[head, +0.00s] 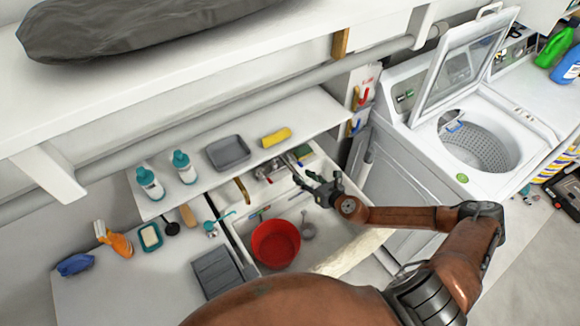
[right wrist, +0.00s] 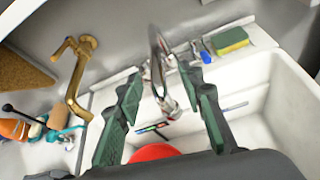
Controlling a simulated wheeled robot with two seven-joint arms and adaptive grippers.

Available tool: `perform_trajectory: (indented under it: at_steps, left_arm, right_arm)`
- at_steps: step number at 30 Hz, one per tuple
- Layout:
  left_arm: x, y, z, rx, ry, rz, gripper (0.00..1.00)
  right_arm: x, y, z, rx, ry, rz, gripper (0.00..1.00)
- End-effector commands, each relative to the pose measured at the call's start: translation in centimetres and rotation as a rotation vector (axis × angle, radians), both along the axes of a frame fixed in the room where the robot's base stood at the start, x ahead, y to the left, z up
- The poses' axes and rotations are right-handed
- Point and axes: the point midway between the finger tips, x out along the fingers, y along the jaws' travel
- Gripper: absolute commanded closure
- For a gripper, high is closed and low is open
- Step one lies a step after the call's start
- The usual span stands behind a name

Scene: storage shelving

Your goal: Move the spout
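The chrome spout (right wrist: 158,52) rises from the faucet at the back of the white sink (right wrist: 262,82). In the right wrist view it appears between the two green fingers of my right gripper (right wrist: 160,74), with the fingers apart on either side. I cannot tell whether either finger touches it. In the head view my right gripper (head: 312,180) is over the sink, beside the faucet (head: 270,170), and the spout is small and partly hidden there. My left gripper is not in view.
A red bowl (head: 276,243) sits in the sink. A brass pipe (right wrist: 76,80) stands left of the faucet. A yellow-green sponge (right wrist: 230,40) lies on the sink's back ledge. Bottles (head: 150,183) and a grey tray (head: 228,152) stand on the shelf. An open washing machine (head: 395,135) is at right.

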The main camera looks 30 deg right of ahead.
Motion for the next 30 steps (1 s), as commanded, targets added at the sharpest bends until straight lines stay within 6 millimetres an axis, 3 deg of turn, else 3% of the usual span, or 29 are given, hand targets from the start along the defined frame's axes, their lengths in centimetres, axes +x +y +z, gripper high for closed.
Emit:
perform_trajectory:
  at_steps: [5, 15, 26, 30]
  left_arm:
    - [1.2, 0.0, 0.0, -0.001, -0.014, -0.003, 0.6]
    - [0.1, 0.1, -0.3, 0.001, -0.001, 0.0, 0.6]
    - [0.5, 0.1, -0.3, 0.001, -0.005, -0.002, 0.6]
    - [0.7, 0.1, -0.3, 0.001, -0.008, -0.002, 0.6]
  right_arm:
    - [2.4, 1.0, -0.8, 0.004, -0.002, 0.006, 0.65]
    - [6.4, 1.7, -2.7, 0.005, 0.001, 0.004, 0.65]
    - [6.7, 1.6, -2.9, 0.005, 0.002, 0.0, 0.65]
    - [6.7, 1.6, -2.8, 0.005, 0.002, 0.0, 0.74]
